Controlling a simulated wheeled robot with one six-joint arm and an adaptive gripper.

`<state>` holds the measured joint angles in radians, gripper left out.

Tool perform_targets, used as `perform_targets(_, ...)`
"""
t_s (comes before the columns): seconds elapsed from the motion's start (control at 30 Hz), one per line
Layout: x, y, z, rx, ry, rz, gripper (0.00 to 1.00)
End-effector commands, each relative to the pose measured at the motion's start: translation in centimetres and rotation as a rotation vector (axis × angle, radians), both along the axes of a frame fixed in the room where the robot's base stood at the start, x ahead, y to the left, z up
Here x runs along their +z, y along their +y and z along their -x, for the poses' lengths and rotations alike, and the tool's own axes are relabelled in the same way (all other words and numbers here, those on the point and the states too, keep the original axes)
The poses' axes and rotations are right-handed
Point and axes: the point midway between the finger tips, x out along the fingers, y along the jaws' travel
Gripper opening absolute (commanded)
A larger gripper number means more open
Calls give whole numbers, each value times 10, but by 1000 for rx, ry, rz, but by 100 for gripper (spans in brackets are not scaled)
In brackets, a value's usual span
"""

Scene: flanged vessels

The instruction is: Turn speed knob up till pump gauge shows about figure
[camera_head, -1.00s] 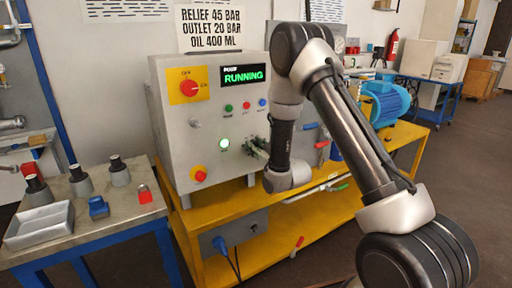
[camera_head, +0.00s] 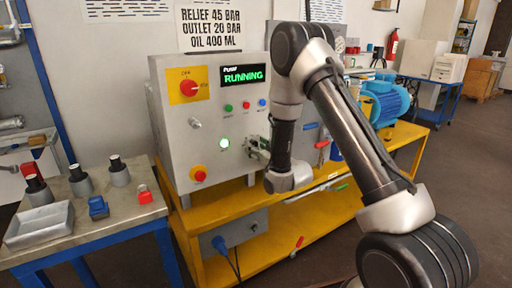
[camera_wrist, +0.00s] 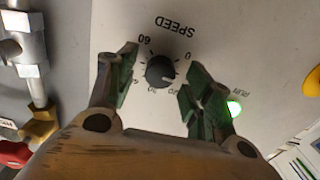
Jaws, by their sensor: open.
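The black speed knob (camera_wrist: 160,71) sits on the grey panel in the wrist view, under the upside-down word SPEED, with a printed scale around it. A pale pointer mark shows on the side toward the lower right. My gripper (camera_wrist: 157,76) is open, with one green-padded finger on either side of the knob. I cannot tell whether either pad touches it. In the head view my gripper (camera_head: 257,148) is at the front of the control box (camera_head: 225,110), and the knob is hidden there. I cannot make out a readable pump gauge.
The box display (camera_head: 242,75) reads PUMP RUNNING. A red selector (camera_head: 189,88), small buttons, a lit green lamp (camera_head: 224,143) and a red stop button (camera_head: 198,174) are on the panel. A side table (camera_head: 100,228) stands left; a blue motor (camera_head: 385,102) stands right.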

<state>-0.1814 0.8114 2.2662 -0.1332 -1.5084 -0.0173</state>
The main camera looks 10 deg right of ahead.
Motion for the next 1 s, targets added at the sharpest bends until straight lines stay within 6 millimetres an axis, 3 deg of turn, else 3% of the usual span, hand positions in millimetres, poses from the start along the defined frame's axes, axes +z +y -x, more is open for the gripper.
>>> perform_targets(0.4,-1,-20,61,0,3,1,51)
perform_targets(0.8,-2,-22,66,0,6,1,51)
perform_targets(0.93,-28,-22,68,0,115,32,51)
perform_targets(1.0,-61,-25,74,-4,249,72,51)
